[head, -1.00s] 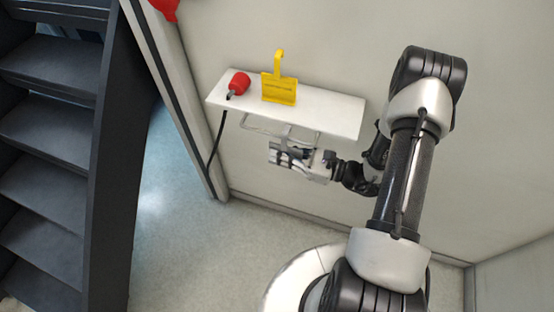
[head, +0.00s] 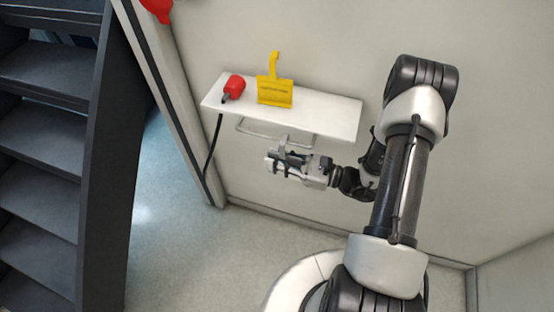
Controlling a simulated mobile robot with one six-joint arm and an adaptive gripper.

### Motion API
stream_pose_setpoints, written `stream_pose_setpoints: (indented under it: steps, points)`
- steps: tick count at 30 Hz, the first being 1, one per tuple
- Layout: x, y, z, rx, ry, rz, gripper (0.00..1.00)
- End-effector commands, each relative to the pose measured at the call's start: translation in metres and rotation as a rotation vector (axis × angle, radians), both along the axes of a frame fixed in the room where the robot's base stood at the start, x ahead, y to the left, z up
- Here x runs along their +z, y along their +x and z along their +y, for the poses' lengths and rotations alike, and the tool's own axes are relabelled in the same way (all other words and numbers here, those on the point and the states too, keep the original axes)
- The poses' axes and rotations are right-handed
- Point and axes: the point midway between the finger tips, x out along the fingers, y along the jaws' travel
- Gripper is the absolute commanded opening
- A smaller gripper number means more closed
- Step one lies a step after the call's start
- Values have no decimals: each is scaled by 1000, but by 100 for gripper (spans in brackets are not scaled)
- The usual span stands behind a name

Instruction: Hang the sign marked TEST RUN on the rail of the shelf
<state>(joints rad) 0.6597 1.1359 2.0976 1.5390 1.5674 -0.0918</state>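A yellow sign (head: 275,92) with a hook-shaped top stands upright on the white shelf (head: 335,117). Its dark lettering is too small to read, so I cannot tell whether it says TEST RUN. The grey rail (head: 252,129) runs along below the shelf's front edge, and I see nothing hanging from its visible part. My gripper (head: 273,162) is just below the rail, in front of the shelf and apart from the yellow sign. Its fingers point left and look spread, with nothing clearly between them.
A red object with a dark tip (head: 234,87) lies on the shelf left of the sign. A black cable (head: 214,145) hangs at the shelf's left end. Dark stairs (head: 40,150) stand at the far left. The floor below the shelf is clear.

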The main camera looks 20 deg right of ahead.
Motion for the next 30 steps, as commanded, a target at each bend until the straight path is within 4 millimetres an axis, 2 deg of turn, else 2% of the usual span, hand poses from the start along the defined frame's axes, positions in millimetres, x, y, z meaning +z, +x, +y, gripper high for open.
stream_pose_setpoints:
  steps: [4,12,16,30]
  points:
    - [0,0,0,0,0,0,30]
    - [0,0,0,0,0,0,30]
    - [0,-4,-6,-3,0,0,30]
    - [0,-57,-80,-5,-2,-1,30]
